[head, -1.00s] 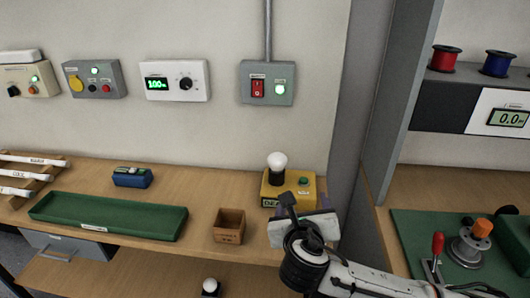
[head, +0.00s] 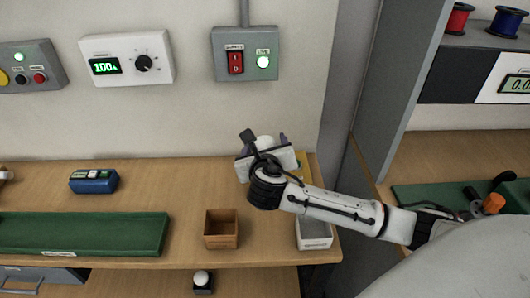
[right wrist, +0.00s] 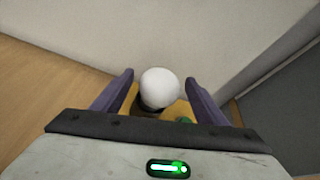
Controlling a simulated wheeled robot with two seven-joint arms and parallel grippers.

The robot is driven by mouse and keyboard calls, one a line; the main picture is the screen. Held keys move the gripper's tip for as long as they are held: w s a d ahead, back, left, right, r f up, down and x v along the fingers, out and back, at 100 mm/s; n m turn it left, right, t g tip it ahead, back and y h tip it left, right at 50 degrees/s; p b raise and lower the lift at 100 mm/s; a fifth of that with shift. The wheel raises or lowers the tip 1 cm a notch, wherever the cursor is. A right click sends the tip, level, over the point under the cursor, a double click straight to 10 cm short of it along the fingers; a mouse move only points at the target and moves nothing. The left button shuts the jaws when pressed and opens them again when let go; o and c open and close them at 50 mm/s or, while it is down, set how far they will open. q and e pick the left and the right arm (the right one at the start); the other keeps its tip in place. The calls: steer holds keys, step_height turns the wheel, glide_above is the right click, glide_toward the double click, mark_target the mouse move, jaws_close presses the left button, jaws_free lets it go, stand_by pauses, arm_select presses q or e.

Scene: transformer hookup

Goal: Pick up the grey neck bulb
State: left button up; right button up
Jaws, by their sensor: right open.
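A white bulb (head: 265,141) stands upright on a yellow box (head: 303,162) at the right end of the bench. In the right wrist view the bulb (right wrist: 158,86) is between the two purple fingers, with a gap on each side; its neck is mostly hidden and I cannot tell its colour. My right gripper (right wrist: 159,79) is open; in the head view it covers most of the yellow box. A second white bulb (head: 202,277) sits in a small dark holder below the bench top; its neck colour is unclear. My left gripper is not in view.
A small brown wooden box (head: 221,242), a white tray (head: 314,242) and a long green tray (head: 80,218) are on the bench. A blue device (head: 94,182) lies behind the green tray. A grey partition (head: 378,130) rises close on the right.

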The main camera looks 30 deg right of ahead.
steer(key=x, duration=0.3)
steer(key=shift+w+d, duration=0.15)
steer(key=shift+w, duration=0.2)
steer(key=c, duration=1.2)
